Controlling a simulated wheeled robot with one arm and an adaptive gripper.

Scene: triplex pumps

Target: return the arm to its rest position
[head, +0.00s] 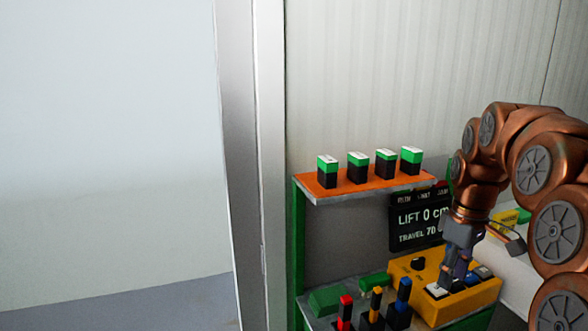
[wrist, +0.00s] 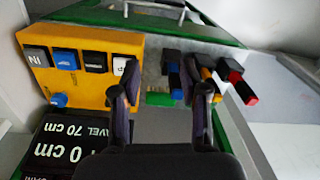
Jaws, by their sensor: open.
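My copper-coloured arm (head: 533,172) comes in from the right edge of the head view and bends down over the green-framed stand. My gripper (head: 447,284) points down at the yellow button box (head: 475,302), close above its buttons. In the wrist view my gripper (wrist: 167,78) is open, with its two dark fingers apart and nothing held between them. The yellow box (wrist: 86,84) lies to the left there, with its row of buttons near the left finger. I cannot tell whether a fingertip touches the box.
An orange shelf (head: 385,189) carries several green-and-black batteries or blocks. A black display (head: 404,228) reads LIFT 0 cm, TRAVEL 70. Red (head: 345,309), yellow (head: 376,300) and blue (head: 403,293) levers stand left of the box. A pale post (head: 270,150) rises left of the stand.

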